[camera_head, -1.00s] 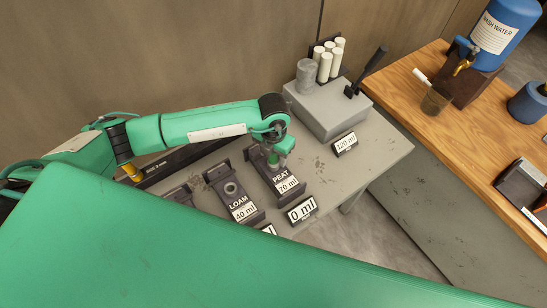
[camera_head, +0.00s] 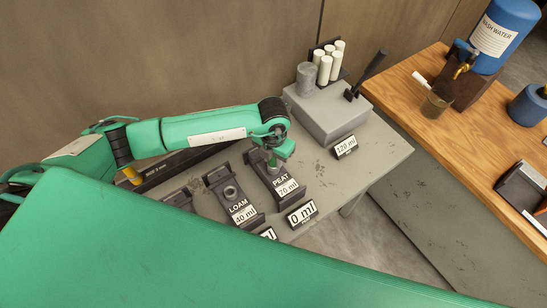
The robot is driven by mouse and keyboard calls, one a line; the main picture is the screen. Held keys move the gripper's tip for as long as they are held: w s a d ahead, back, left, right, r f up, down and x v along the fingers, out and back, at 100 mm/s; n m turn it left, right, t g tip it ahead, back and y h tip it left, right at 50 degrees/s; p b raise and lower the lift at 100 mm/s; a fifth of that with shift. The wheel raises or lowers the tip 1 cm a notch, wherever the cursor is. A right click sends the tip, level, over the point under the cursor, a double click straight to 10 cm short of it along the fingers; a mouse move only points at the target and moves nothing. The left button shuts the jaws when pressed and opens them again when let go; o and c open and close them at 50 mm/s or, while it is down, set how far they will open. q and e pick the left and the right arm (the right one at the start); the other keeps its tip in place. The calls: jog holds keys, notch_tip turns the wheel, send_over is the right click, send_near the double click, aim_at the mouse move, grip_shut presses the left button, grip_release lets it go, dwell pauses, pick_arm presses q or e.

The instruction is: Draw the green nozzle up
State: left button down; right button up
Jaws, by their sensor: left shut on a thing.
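My left gripper (camera_head: 275,161) comes down onto the far part of the dark PEAT station (camera_head: 257,166) on the grey table. It is shut at that spot on what seems to be the green nozzle, which is almost wholly hidden by the fingers and wrist. The PEAT plate reads 70 ml. Beside it to the left is the LOAM station (camera_head: 219,180) with a round socket and a 40 ml plate. My right gripper is not in view.
A 0 ml sign (camera_head: 301,214) stands in front of PEAT. A grey box (camera_head: 325,115) with a lever and white cylinders stands behind right, near a 120 ml sign (camera_head: 346,147). A wooden counter (camera_head: 425,140) is at right. My green body covers the lower foreground.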

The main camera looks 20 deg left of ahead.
pick_arm(q)
jog(key=shift+r+p, duration=0.6)
jog(key=shift+r, duration=1.25)
